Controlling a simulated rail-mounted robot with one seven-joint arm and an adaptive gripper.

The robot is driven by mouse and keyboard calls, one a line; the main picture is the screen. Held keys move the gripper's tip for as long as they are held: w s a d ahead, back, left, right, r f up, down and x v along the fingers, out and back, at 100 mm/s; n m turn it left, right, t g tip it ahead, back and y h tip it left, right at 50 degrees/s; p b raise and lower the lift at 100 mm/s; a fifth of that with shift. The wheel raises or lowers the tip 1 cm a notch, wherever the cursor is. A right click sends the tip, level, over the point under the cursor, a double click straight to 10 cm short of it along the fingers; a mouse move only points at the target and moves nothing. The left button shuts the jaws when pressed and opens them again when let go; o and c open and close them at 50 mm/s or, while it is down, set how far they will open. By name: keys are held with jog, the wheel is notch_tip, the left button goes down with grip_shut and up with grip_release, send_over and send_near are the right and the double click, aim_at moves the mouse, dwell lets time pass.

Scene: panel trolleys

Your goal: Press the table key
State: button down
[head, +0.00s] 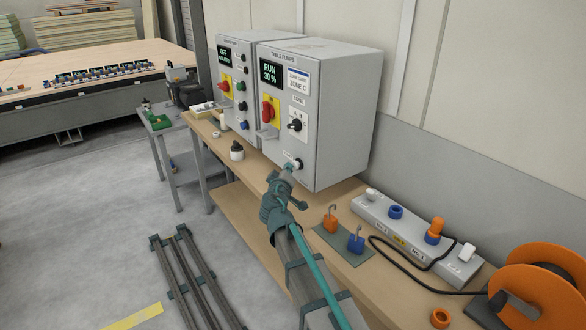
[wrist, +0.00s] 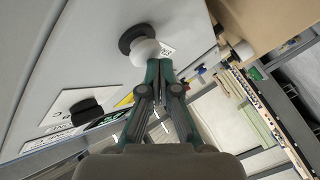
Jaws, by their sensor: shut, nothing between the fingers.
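The grey cabinet (head: 335,125) marked TABLE PUMPS stands on the bench; its display reads RUN 30 %. Low on its front is a white knob with a black collar (head: 298,164), beside a small label. In the wrist view the white knob (wrist: 145,52) sits in front of its black collar. My gripper (head: 288,169) is shut and empty, its fingertips right at this knob. In the wrist view the fingertips (wrist: 160,66) meet the knob's lower right edge; I cannot tell whether they touch. A black selector (head: 295,125) and a red switch on yellow (head: 268,112) sit higher up.
A second grey cabinet (head: 235,65) stands to the left. A grey socket strip (head: 375,222), orange and blue padlocks (head: 331,222) and an orange cable reel (head: 545,285) lie on the bench at right. A small white-topped black bottle (head: 236,152) stands left of my gripper.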

jog(key=shift+s+a, duration=0.4)
jog(key=shift+a, duration=0.1)
jog(key=shift+a+b, duration=0.1)
jog(key=shift+b, duration=0.2)
jog(key=s+a+b, duration=0.1)
jog(key=a, duration=0.1)
jog(key=s+a+b, duration=0.1)
jog(key=s+a, duration=0.1)
dwell(0.7)
